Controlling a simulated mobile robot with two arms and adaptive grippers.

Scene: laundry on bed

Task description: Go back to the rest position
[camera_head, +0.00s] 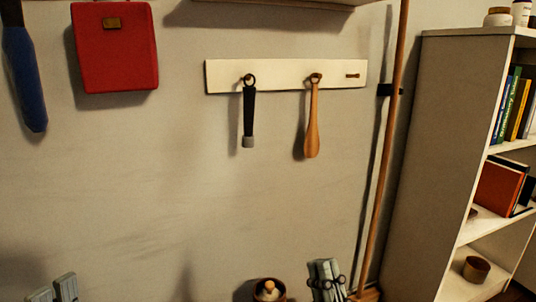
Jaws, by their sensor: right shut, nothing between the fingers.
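A pale rack (285,70) on the wall holds a dark tool (249,113) and a wooden one (312,125). A red box (114,45) hangs left. A pole (386,150) leans beside a bookshelf (425,150).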

